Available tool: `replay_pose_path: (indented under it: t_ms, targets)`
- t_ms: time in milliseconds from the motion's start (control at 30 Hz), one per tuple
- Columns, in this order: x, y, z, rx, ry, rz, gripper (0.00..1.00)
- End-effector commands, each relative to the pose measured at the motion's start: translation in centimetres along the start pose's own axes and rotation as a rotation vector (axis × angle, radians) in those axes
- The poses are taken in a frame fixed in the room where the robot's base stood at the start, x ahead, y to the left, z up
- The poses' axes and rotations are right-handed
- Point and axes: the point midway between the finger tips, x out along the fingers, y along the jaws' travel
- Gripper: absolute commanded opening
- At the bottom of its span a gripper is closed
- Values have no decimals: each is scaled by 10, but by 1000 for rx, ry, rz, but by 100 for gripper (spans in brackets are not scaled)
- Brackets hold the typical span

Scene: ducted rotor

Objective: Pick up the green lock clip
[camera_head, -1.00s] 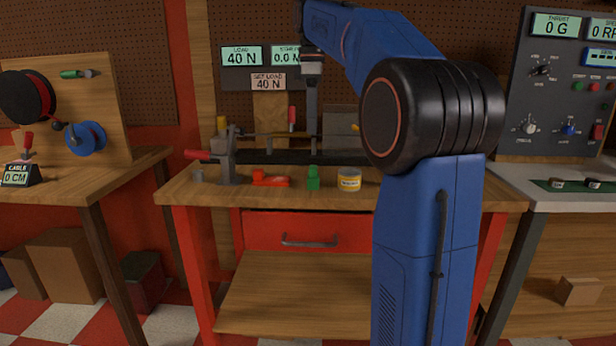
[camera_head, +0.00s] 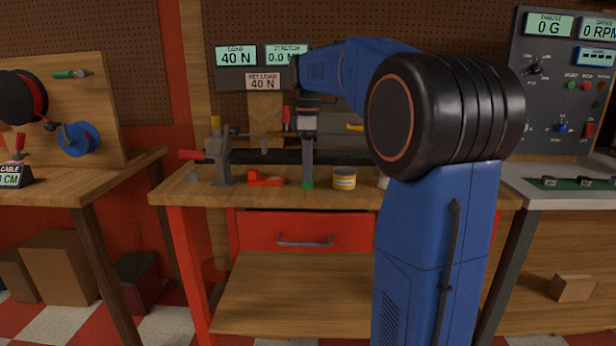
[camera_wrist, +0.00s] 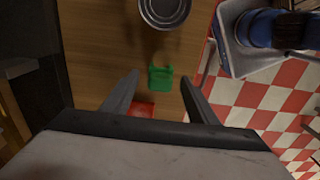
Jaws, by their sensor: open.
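The green lock clip (camera_wrist: 160,77) stands on the wooden workbench (camera_head: 400,196). In the wrist view it lies between and just beyond the two fingers of my open gripper (camera_wrist: 160,85), apart from both. In the head view my gripper (camera_head: 308,170) points straight down at the clip (camera_head: 308,183) and hides most of it; only its low green part shows. I cannot tell from there how far the fingertips are above the bench.
A red part (camera_head: 265,179) lies left of the clip, and a yellow-labelled tin (camera_head: 344,178) stands to its right. A grey vise with a red handle (camera_head: 222,160) stands further left. A dark bar (camera_head: 265,157) runs along behind. The bench's front edge is close to the clip.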

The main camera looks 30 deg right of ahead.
Motion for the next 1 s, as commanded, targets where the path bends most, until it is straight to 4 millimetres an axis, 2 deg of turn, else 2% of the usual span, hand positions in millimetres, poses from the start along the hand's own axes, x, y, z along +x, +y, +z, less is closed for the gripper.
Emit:
replay_pose_path:
  t_ms: [100,200,500,700,767,1000]
  targets:
    - [16,0,1,0,0,-2,53]
    - [25,0,1,0,0,-1,53]
    - [29,0,1,0,0,0,53]
    - [29,0,1,0,0,0,9]
    - [28,0,1,0,0,0,6]
    - [26,0,1,0,0,0,6]
